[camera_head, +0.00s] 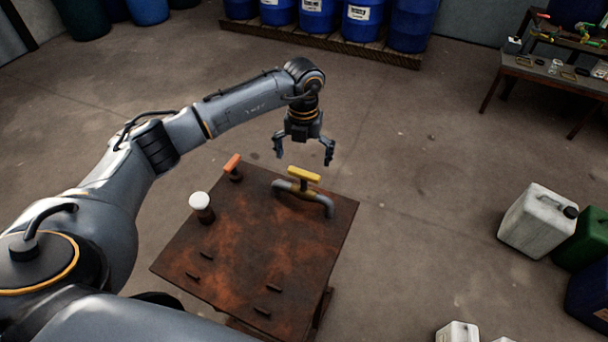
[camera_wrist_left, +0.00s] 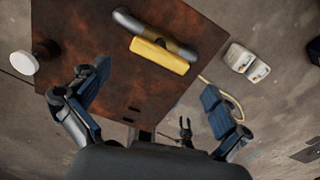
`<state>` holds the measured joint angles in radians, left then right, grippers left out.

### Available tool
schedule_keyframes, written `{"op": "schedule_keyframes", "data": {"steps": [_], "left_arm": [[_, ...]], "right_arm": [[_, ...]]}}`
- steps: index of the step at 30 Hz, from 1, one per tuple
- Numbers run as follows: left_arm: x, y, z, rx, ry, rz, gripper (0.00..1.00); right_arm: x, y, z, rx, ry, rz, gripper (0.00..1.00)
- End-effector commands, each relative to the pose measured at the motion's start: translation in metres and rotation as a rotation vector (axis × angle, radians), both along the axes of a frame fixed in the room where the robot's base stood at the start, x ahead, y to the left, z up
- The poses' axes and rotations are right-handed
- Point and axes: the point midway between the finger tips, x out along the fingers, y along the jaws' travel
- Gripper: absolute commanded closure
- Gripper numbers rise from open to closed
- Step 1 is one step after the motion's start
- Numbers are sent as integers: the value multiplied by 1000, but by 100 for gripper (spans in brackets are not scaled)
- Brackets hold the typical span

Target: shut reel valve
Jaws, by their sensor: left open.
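A valve with a yellow bar handle (camera_head: 304,174) sits on a bent grey pipe (camera_head: 317,198) at the far right corner of a rusty table (camera_head: 235,245). The bar lies roughly along the pipe. The yellow handle (camera_wrist_left: 160,56) and pipe (camera_wrist_left: 132,20) also show in the left wrist view. No label tells whether this is the reel valve. My left gripper (camera_head: 303,158) is open and empty, above and beyond the handle, touching nothing. A small dark claw (camera_wrist_left: 185,131), apparently my right gripper, shows low in the wrist view; its jaws are too small to judge.
An orange-handled fitting (camera_head: 232,162) and a white-topped knob (camera_head: 200,202) stand on the table's left side. Several short dark pegs lie nearer. Jerrycans (camera_head: 537,220) stand right, blue drums (camera_head: 361,20) behind, a cluttered bench (camera_head: 550,75) back right.

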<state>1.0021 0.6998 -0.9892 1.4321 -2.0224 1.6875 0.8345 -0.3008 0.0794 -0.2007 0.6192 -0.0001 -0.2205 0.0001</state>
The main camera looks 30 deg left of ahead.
Motion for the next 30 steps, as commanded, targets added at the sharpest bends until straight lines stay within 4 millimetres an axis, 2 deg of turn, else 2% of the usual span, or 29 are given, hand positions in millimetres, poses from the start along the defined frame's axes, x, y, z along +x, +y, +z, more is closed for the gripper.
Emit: {"op": "schedule_keyframes", "data": {"steps": [1, 6, 12, 18, 25, 26, 30], "left_arm": [[-2, 0, -10, 0, 6, 2, 0], [-1, -1, -45, -1, 5, 1, 0], [0, -1, -74, -2, 1, -1, 0], [0, -1, -85, -3, -1, -2, 0], [0, -1, -86, -3, -1, -2, 0], [0, -1, -86, -3, -1, -2, 4], [0, -1, -86, -3, -1, -2, 33]], "right_arm": [[0, -1, 7, -1, 1, 0, 60], [0, -2, 17, -2, 1, 0, 60], [0, -2, 23, -3, -1, -1, 60], [0, -2, 24, -3, -1, -1, 60], [0, -2, 24, -3, -2, -1, 60], [1, -2, 24, -2, -1, -1, 60], [1, -2, 24, -2, -1, -1, 60]]}}
